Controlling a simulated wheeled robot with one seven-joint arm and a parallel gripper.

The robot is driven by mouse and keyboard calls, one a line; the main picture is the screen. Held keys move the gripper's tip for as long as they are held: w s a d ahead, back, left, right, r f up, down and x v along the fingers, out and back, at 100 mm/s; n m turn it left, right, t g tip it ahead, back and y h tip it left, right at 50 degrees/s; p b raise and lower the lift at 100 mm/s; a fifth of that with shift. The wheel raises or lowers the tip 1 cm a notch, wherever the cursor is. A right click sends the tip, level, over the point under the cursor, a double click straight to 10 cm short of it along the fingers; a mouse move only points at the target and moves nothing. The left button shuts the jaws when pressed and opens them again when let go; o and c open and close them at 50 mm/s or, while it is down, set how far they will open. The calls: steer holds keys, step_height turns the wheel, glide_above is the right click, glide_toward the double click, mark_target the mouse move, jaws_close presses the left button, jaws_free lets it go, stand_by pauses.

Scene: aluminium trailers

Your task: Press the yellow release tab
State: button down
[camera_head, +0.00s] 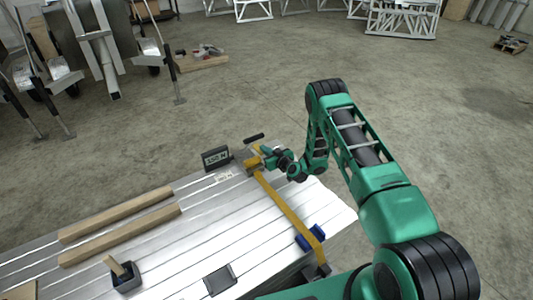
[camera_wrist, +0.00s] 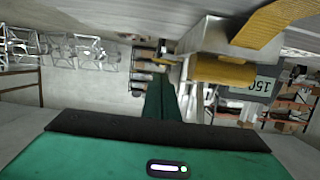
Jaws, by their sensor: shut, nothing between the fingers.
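The yellow release tab shows in the wrist view (camera_wrist: 222,70) as a stubby yellow bar on a grey metal buckle (camera_wrist: 205,35). In the head view the tab (camera_head: 252,162) is small, at the far end of the yellow strap (camera_head: 290,215). The strap also shows in the wrist view (camera_wrist: 275,20). My gripper (camera_head: 268,153) is beside the buckle at the deck's far edge. In the wrist view its green fingers (camera_wrist: 163,82) are together and empty, just left of the tab. I cannot tell whether they touch it.
A small display (camera_head: 216,157) stands left of the buckle, its figures partly readable. Two wooden beams (camera_head: 120,215) lie on the slatted aluminium deck (camera_head: 190,240). A dark block holder (camera_head: 125,275), a black square (camera_head: 220,280) and a blue clamp (camera_head: 310,237) are nearer. Open floor lies beyond.

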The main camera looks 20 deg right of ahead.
steer(key=shift+f, duration=0.65)
